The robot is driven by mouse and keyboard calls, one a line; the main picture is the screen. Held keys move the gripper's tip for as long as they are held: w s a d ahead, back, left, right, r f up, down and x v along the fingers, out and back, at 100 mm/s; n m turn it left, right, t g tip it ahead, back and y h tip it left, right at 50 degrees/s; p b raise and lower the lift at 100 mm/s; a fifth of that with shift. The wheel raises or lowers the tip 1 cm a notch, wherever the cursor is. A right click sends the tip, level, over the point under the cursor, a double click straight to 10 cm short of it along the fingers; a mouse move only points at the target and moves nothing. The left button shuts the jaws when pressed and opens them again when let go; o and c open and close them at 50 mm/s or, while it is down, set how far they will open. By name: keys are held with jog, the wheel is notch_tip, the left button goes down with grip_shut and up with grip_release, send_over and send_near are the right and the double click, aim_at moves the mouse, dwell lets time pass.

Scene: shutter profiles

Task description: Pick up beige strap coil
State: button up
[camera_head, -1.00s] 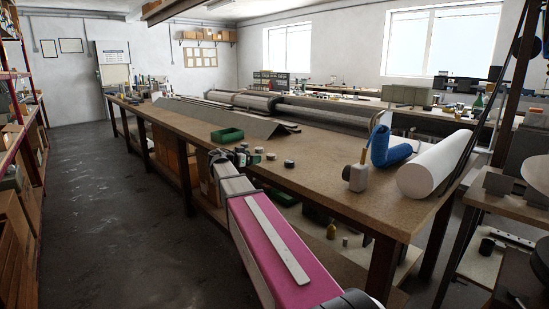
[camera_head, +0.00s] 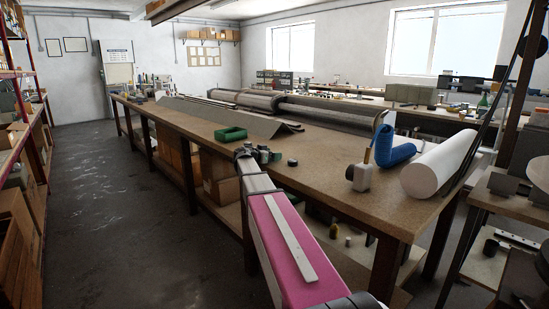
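My arm reaches forward over the front edge of the long workbench (camera_head: 330,187). My gripper (camera_head: 245,153) is small and dark at its far end, close to a group of small dark round items (camera_head: 264,154) on the bench. From this view I cannot tell whether its fingers are open or shut, or whether they touch anything. I cannot clearly pick out a beige strap coil; it may be hidden by the gripper or too small to tell.
A green tray (camera_head: 230,134) lies behind the gripper. A dark round piece (camera_head: 292,162) lies to its right. Long grey profiles (camera_head: 225,115) lie along the back.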

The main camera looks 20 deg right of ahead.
jog(key=shift+c, duration=0.4)
jog(key=c, duration=0.9)
jog(key=shift+c, duration=0.2)
